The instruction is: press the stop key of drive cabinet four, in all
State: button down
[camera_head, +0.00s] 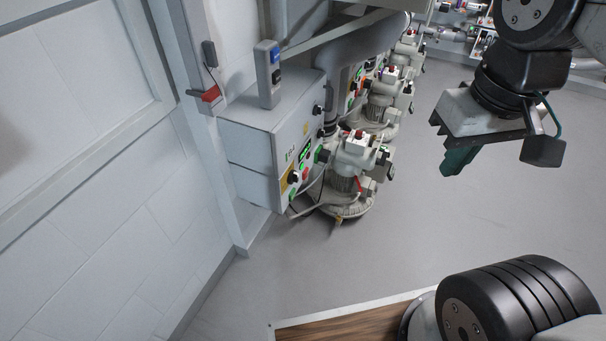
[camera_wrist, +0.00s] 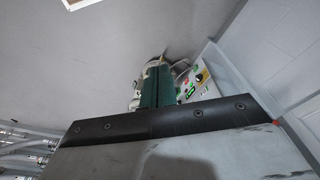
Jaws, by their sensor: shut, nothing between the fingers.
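The nearest grey drive cabinet (camera_head: 250,148) stands against the wall at the left in the head view. Its front panel has green-lit parts, a yellow patch with a dark knob (camera_head: 291,177) and a small red key (camera_head: 296,174). I cannot read its number clearly. In the wrist view the cabinet's panel (camera_wrist: 207,88) shows just right of my fingers, with red and green spots. My gripper (camera_head: 447,172) has green fingers, shut and empty. It hangs in free air well right of the cabinet. In the wrist view the fingers (camera_wrist: 157,88) hide part of the blower.
A blower (camera_head: 348,180) with a ribbed motor stands right beside the cabinet, with cables at its foot. More blowers (camera_head: 385,95) and panels stand behind it. A red lever (camera_head: 210,93) sits on the post. The grey floor (camera_head: 470,240) right of them is clear.

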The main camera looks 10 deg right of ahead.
jog(key=w+d+f+n+t, duration=0.1)
jog(key=w+f+t, duration=0.15)
jog(key=w, duration=0.85)
jog(key=w+d+f+n+t, duration=0.1)
jog(key=w+f, duration=0.3)
jog(key=w, duration=0.7)
jog(key=w+d+f+n+t, duration=0.1)
jog(key=w+f, duration=0.2)
jog(key=w, duration=0.8)
jog(key=w+f+n+t, duration=0.1)
jog(key=w+f+t, duration=0.1)
jog(key=w+f, duration=0.85)
jog(key=w+f+n+t+y, duration=0.1)
jog(key=w+f+t, duration=0.15)
jog(key=f, duration=0.75)
jog(key=w+f+n+t, duration=0.1)
jog(key=w+f, duration=0.3)
jog(key=f, duration=0.6)
jog(key=s+a+f+t+y, duration=0.1)
jog(key=s+f, duration=0.1)
jog(key=f, duration=0.6)
jog(key=s+a+f+n+t, duration=0.1)
jog(key=s+f+t, duration=0.1)
jog(key=f, duration=0.7)
jog(key=shift+s+f+n+y, duration=0.2)
jog(key=shift+s+n+y, duration=0.15)
jog(key=shift+s, duration=0.45)
jog(key=shift+a, duration=0.1)
